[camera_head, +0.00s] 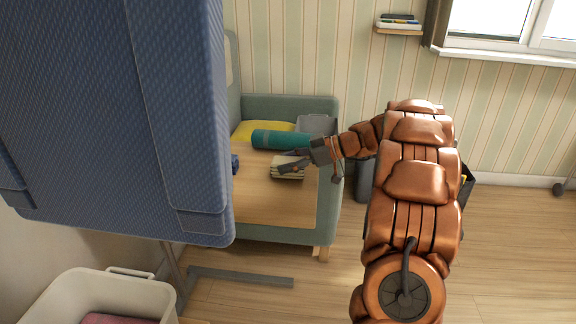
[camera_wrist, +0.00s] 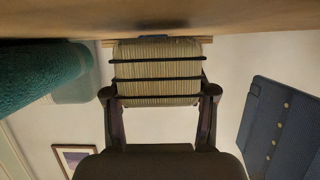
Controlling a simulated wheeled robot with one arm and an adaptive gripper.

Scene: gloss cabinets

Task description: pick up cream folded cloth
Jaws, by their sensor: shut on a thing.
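The cream folded cloth (camera_head: 287,170) rests on the wooden top of a green bench-like piece, in front of a teal roll. My gripper (camera_head: 291,160) reaches in from the right at the cloth. In the wrist view the fingers of my gripper (camera_wrist: 160,93) are at the cloth's two sides, shut on it. I cannot tell whether the cloth is clear of the surface.
A teal roll (camera_head: 281,139), a yellow cushion (camera_head: 250,129) and a grey bin (camera_head: 316,124) lie behind the cloth on the bench (camera_head: 270,205). A large blue panel (camera_head: 110,100) fills the left foreground. A white basket (camera_head: 90,295) stands at lower left. Floor at lower right is clear.

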